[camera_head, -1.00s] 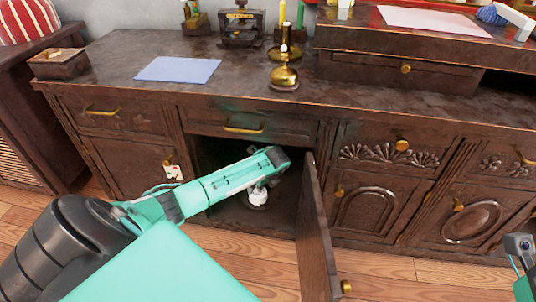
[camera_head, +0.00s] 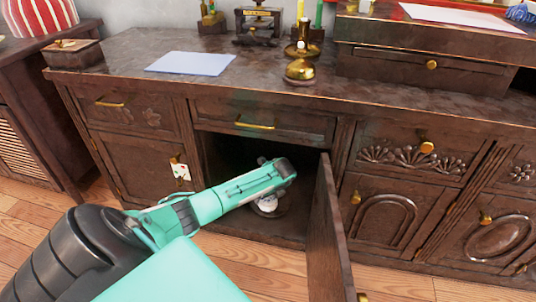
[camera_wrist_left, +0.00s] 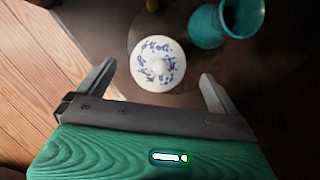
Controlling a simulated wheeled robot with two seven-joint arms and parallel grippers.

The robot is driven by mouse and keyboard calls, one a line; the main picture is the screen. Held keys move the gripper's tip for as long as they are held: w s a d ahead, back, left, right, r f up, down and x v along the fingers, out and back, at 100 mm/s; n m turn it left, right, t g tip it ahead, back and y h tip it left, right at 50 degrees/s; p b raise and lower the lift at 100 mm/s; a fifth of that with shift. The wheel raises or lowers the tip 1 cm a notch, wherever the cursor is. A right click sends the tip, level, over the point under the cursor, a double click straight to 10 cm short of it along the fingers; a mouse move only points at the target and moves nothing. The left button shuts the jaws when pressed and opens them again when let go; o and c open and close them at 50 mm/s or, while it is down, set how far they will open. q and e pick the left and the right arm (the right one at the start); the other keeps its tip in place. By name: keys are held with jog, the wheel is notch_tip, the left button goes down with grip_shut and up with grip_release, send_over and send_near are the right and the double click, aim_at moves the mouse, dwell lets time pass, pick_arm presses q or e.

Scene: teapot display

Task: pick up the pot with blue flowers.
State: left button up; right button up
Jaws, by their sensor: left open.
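The pot with blue flowers is a small white round pot with a blue pattern (camera_wrist_left: 158,63), seen from above in the left wrist view. In the head view it (camera_head: 267,205) sits inside the open cabinet, partly hidden by my left arm. My left gripper (camera_wrist_left: 157,76) is open and empty. In the wrist view its two fingers lie to either side of the pot, with gaps on both sides, and I cannot tell how far above it they are. In the head view its fingers are hidden. My right gripper is not in view.
A teal vase (camera_wrist_left: 228,22) stands close to the pot, beyond the right finger. The open cabinet door (camera_head: 330,235) stands just right of my left arm. A drawer (camera_head: 250,125) hangs above the opening. The wooden floor (camera_wrist_left: 45,75) in front is clear.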

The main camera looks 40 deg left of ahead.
aim_at(268, 200)
pick_arm(q)
jog(key=shift+b+x, duration=2.05)
jog(key=shift+x, duration=0.4)
jog(key=shift+a+r, duration=0.1)
jog(key=shift+a, duration=0.1)
jog(key=c, duration=1.2)
